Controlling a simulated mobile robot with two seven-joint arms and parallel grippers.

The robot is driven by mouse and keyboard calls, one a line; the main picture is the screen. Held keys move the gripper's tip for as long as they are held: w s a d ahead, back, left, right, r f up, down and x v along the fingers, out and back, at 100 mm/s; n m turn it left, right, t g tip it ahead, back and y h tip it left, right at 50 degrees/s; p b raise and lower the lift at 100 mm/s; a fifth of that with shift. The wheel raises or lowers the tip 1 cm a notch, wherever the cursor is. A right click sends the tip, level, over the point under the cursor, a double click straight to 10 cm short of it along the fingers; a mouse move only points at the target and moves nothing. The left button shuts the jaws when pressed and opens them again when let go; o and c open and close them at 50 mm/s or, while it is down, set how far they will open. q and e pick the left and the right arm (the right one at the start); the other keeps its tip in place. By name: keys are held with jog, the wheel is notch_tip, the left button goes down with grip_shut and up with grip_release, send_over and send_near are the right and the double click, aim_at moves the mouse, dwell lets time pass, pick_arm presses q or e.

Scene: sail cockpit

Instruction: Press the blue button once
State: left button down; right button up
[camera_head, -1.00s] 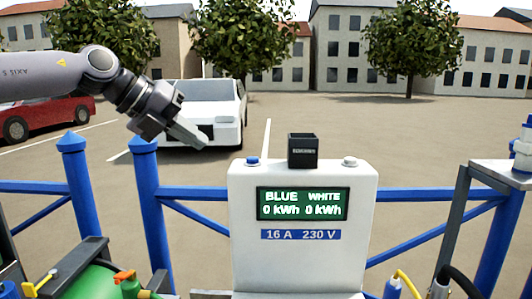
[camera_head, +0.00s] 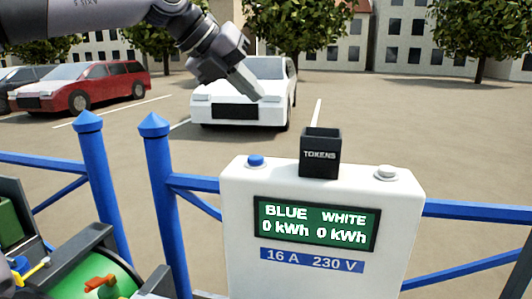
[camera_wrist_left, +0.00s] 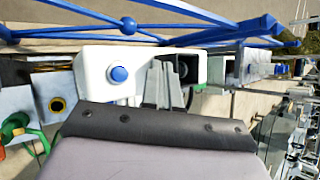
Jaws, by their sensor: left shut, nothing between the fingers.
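The blue button (camera_head: 256,161) sits on the top left of a white power post (camera_head: 235,215). It also shows in the left wrist view (camera_wrist_left: 119,74), on the post's white top, to the left of my fingertips. My left gripper (camera_head: 260,97) is shut and empty, and in the head view it appears above the blue button, apart from it. The left wrist view also shows its closed fingers (camera_wrist_left: 163,72). A white button (camera_head: 386,172) is on the post's top right. The post's display (camera_head: 317,224) reads BLUE 0 kWh and WHITE 0 kWh. My right gripper is not in view.
A black box marked TOKENS (camera_head: 321,152) stands on the post between the buttons. Blue railings (camera_head: 159,200) run behind and beside the post. A green thing with an orange handle (camera_head: 100,282) is at the lower left. Parked cars stand beyond the railing.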

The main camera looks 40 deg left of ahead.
aim_at(250, 158)
pick_arm(q)
jog(key=shift+s, duration=0.15)
notch_tip(250, 158, down, 9)
jog(key=b, duration=0.6)
jog(key=shift+r+b, duration=0.15)
jog(key=shift+b, duration=0.25)
dwell(1.7)
jog(key=shift+f+b, duration=0.35)
jog(key=shift+f, duration=0.1)
jog(key=shift+f+b, duration=0.45)
jog(key=shift+f, duration=0.1)
dwell(0.5)
jog(key=shift+r, duration=0.1)
dwell(0.3)
jog(key=shift+r+p, duration=0.85)
